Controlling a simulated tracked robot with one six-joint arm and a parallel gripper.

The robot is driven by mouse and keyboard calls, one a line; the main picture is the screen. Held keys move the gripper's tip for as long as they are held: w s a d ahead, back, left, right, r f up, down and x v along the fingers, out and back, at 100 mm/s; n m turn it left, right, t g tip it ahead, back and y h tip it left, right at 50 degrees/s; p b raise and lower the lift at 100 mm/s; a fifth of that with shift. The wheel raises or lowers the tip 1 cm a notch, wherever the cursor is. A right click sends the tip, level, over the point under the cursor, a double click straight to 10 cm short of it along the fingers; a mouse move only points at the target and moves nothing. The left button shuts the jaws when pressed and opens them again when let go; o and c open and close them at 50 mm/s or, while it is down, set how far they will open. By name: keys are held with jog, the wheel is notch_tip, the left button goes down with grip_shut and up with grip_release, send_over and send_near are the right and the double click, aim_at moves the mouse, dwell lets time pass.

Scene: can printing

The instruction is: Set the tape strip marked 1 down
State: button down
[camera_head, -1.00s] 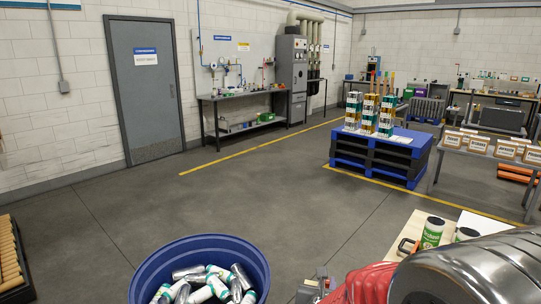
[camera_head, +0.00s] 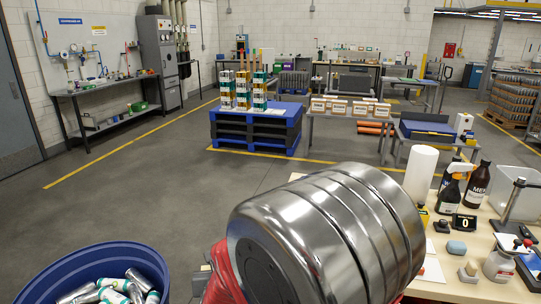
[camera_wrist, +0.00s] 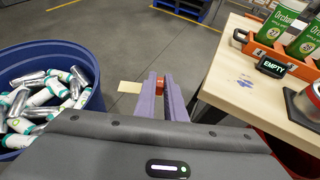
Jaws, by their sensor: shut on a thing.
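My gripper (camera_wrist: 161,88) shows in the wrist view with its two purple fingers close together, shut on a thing. A flat, pale tan strip (camera_wrist: 130,87) shows at the left of the fingers and looks like the tape strip. No number can be read on it, and its held part is hidden by the fingers. A small orange-red patch shows between the fingertips. The fingers are over the grey floor, between the blue bin and the wooden table. In the head view the fingers and the strip are hidden.
A blue bin (camera_wrist: 75,48) full of cans is at the left. The wooden table (camera_wrist: 228,88) at the right bears an orange rack (camera_wrist: 262,52) with green cans and an "EMPTY" sign (camera_wrist: 272,65). In the head view, bottles and a "0" sign (camera_head: 464,222) stand on the table.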

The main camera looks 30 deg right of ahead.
jog(key=f, duration=0.1)
jog(key=s+f, duration=0.1)
jog(key=f, duration=0.3)
jog(key=shift+s+f, duration=0.25)
